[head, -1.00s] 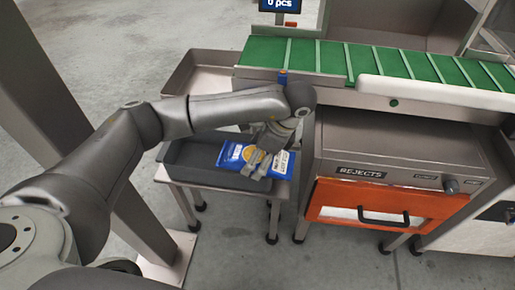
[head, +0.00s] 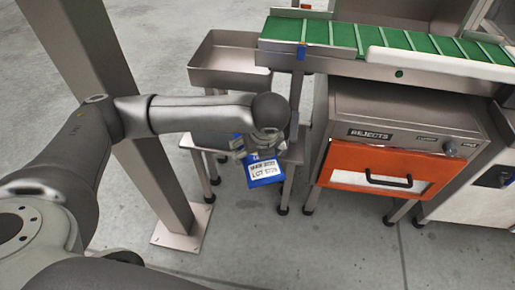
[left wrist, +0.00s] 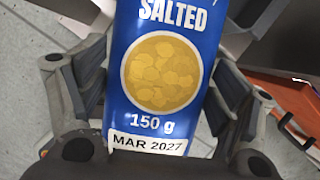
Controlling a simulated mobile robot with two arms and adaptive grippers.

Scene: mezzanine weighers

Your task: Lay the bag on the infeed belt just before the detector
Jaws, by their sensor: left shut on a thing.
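A blue bag (head: 263,171) with a white date and lot label hangs from my left gripper (head: 256,148) in the head view, in front of the small stand left of the rejects cabinet. In the left wrist view the bag (left wrist: 165,60) shows "SALTED", a round yellow picture and "150 g", between the two fingers of my left gripper (left wrist: 160,90), which is shut on it. The green infeed belt (head: 335,35) runs across the upper right, above and behind the bag. No detector can be made out for sure. My right gripper is not in view.
A rejects cabinet (head: 405,133) with an orange door (head: 382,169) stands under the belt. A grey metal tray (head: 230,75) adjoins the belt's left end. A steel post (head: 125,120) stands left.

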